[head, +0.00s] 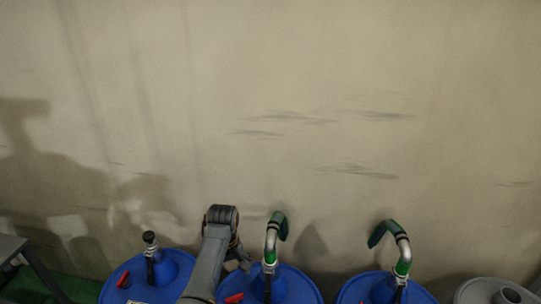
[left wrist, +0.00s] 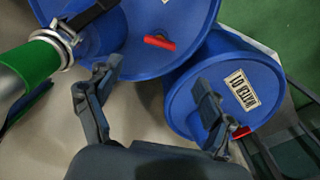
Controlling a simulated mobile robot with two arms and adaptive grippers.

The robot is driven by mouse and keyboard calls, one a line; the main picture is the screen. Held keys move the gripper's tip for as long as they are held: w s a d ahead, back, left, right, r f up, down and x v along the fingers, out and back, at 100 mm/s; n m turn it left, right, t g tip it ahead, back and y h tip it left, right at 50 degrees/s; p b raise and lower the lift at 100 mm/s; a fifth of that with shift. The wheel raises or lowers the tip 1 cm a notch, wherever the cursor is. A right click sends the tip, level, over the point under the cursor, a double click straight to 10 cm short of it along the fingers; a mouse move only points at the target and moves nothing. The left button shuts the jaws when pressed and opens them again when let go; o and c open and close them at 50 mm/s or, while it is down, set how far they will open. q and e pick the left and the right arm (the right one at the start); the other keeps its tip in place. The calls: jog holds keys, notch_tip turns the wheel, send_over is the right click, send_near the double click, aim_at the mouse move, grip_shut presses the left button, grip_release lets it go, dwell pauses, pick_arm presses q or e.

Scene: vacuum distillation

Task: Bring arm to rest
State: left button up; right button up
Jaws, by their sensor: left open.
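My left arm comes up from the bottom of the head view, between the left and middle blue drums. My left gripper (head: 240,260) is partly hidden behind its own arm there. In the left wrist view my left gripper (left wrist: 155,95) is open, with its two fingers wide apart and nothing between them. Floor and parts of blue drums show beyond the fingers. My right gripper is not in view.
Blue drums stand along the wall: left (head: 178,272), middle (head: 290,283) and right (head: 362,287). The middle and right ones carry bent green-and-metal pipes. A labelled drum (left wrist: 205,85) is close beyond one finger. A grey drum (head: 480,291) stands far right.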

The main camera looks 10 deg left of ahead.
pick_arm(q)
jog(key=s+a+f+m+t, duration=0.1)
jog(key=s+a+f+m, duration=0.15)
jog(key=s, duration=0.55)
jog(key=s+a+f+m+t, duration=0.1)
jog(key=s+a+f, duration=0.25)
jog(key=s, duration=0.55)
jog(key=s+d+r+m+t, duration=0.15)
jog(key=s+r, duration=0.25)
jog(key=s, duration=0.4)
jog(key=s+d+r+m, duration=0.1)
jog(key=s+r+m, duration=0.1)
jog(key=s+r, duration=0.45)
jog(key=s+f+g, duration=0.1)
jog(key=s+f, duration=0.2)
jog(key=f, duration=2.5)
jog(key=s+a+f+m+g, duration=0.1)
jog(key=s+a+f, duration=0.2)
jog(key=s+f, duration=1.3)
jog(key=shift+s, duration=0.3)
jog(key=shift+g, duration=0.25)
